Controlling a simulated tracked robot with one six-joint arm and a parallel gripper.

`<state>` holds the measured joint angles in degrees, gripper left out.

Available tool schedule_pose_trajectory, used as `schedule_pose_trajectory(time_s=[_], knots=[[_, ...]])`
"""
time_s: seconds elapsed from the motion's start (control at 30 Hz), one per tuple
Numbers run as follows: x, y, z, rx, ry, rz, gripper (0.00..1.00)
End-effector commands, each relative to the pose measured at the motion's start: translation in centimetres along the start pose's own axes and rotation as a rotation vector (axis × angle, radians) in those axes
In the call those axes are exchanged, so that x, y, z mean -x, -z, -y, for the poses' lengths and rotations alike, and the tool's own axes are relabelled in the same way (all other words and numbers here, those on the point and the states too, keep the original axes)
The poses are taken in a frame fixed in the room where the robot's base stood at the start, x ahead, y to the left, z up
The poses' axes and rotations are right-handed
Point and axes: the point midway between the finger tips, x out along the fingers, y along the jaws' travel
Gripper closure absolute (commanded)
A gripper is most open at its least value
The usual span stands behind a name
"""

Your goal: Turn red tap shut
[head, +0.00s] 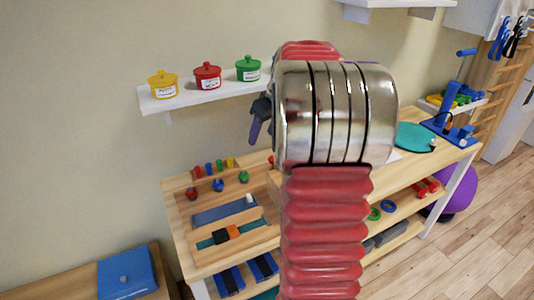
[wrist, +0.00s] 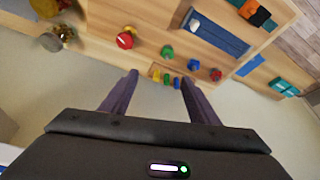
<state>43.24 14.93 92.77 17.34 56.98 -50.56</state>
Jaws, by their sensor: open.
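A round red tap handle (wrist: 126,40) with a small brass-coloured part beside it shows in the wrist view, on the wooden bench's back edge. In the head view a sliver of red (head: 270,160), probably the same handle, shows beside my arm; the rest is hidden. My gripper (wrist: 158,76) is open, with two purple fingers apart and nothing between them. The red handle lies beyond the fingertips, slightly left of them in the wrist view, not touching. In the head view one purple finger (head: 255,132) hangs above the bench, mostly hidden by my arm.
Green (wrist: 167,51), blue (wrist: 194,65) and another red knob (wrist: 215,74) stand near the handle, beside small coloured pegs (wrist: 165,78). Brass fittings (wrist: 62,33) are at the left. A wall shelf (head: 215,94) with three lidded pots is above the bench.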

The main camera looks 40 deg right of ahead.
Motion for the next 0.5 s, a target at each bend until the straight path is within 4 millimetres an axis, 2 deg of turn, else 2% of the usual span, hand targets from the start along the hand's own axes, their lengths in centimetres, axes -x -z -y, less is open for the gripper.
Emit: schedule_pose_trajectory(time_s=[0.03, 0.2, 0.33, 0.5], knots=[[-0.9, -0.5, -2.2, -0.008, 0.001, 0.002, 0.45], [-2.6, -1.7, -7.6, -0.007, 0.004, -0.006, 0.45], [-3.4, -2.4, -9.7, -0.006, 0.005, -0.01, 0.45], [-3.5, -2.5, -10.3, -0.002, 0.005, -0.012, 0.45]])
